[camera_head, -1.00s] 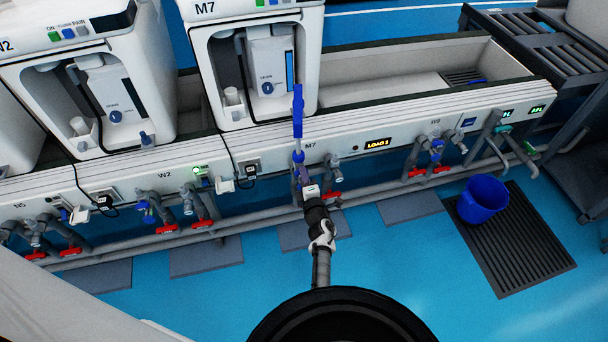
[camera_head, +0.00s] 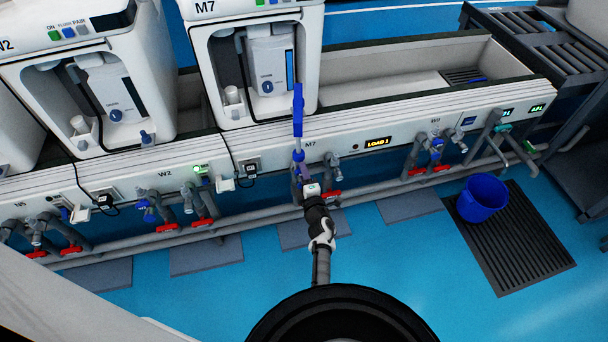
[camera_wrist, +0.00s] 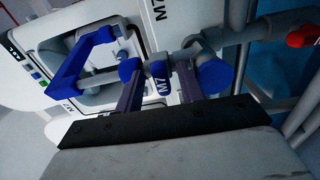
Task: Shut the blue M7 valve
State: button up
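The blue M7 valve shows in the wrist view as a small blue lever marked M7 (camera_wrist: 160,82), with a round blue part on either side. In the head view the blue valve parts (camera_head: 298,156) sit on the pipe below the M7 label, partly hidden by my gripper. My gripper (camera_head: 303,178) is at the valve. In the wrist view its two purple fingers (camera_wrist: 160,88) stand apart, one on each side of the marked lever. I cannot tell whether they touch it. A long blue bar (camera_head: 298,110) rises above the valve and shows as a bent blue frame in the wrist view (camera_wrist: 68,78).
Red-handled valves (camera_head: 333,194) and grey pipes run along the bench front close to my gripper; one red handle shows at the wrist view's right edge (camera_wrist: 302,36). The M7 unit (camera_head: 228,60) stands above. A blue bucket (camera_head: 482,199) stands on the right. The blue floor in front is mostly clear.

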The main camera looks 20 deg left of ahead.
jog(key=p+v, duration=0.1)
jog(key=v, duration=1.3)
jog(key=shift+w, duration=0.1)
